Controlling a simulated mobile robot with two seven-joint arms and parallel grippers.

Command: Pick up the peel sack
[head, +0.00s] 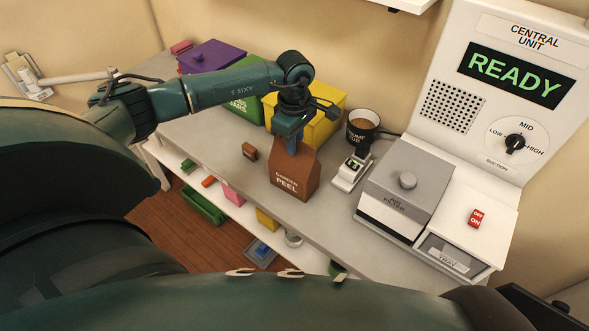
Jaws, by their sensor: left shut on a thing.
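The peel sack (294,179) is a brown, upright bag with "PEEL" lettered in white on its front. It stands on or just over the grey counter, near the middle of the head view; I cannot tell whether it touches the counter. My left gripper (292,147) comes down on it from above and is shut on its top edge. The gripper hides part of the sack's top. My right gripper is not in view.
Behind the gripper stand a yellow box (322,127), a green box (247,107) and a purple box (208,57). A dark mug (360,130) and a small white device (349,173) stand right of the sack. The white central unit (480,115) fills the right side.

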